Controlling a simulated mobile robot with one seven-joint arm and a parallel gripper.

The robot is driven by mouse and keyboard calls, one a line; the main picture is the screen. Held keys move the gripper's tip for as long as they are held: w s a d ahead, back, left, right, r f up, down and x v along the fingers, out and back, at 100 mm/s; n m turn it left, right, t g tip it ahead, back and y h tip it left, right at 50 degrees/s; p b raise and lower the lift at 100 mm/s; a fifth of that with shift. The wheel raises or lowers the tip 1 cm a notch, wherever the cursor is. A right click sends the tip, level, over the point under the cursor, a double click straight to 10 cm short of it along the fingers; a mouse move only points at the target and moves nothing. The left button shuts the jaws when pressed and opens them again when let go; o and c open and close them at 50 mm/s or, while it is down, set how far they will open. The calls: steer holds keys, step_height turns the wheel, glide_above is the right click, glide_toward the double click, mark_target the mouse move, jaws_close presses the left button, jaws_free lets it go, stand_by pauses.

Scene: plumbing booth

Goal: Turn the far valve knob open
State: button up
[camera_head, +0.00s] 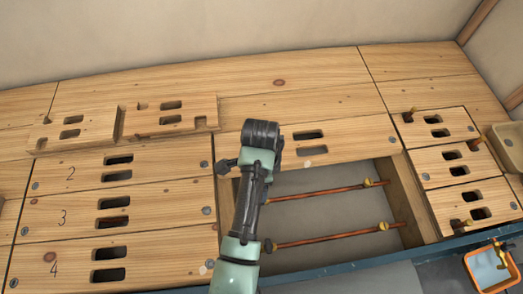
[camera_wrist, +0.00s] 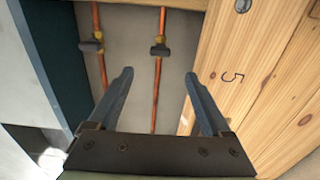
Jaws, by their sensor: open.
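The far valve knob (camera_head: 368,183) sits on the farther of two copper pipes in an open recess of the wooden bench. In the wrist view this knob (camera_wrist: 160,50) is a dark handle with brass fittings, lying across the right-hand pipe. The near valve (camera_head: 383,226) is on the front pipe; it also shows in the wrist view (camera_wrist: 91,46). My gripper (camera_wrist: 159,73) is open and empty, with its fingers spread either side of the far pipe. The far knob lies beyond the fingertips, roughly between them in the picture.
Loose slotted boards (camera_head: 72,128) lie at back left. An orange-rimmed bin (camera_head: 470,268) is at front right.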

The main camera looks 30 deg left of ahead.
step_height(320, 180, down, 11)
steer(key=b, duration=0.7)
steer(key=shift+r+b, duration=0.15)
steer(key=shift+b, duration=0.15)
jaws_close()
steer(key=shift+r, duration=0.1)
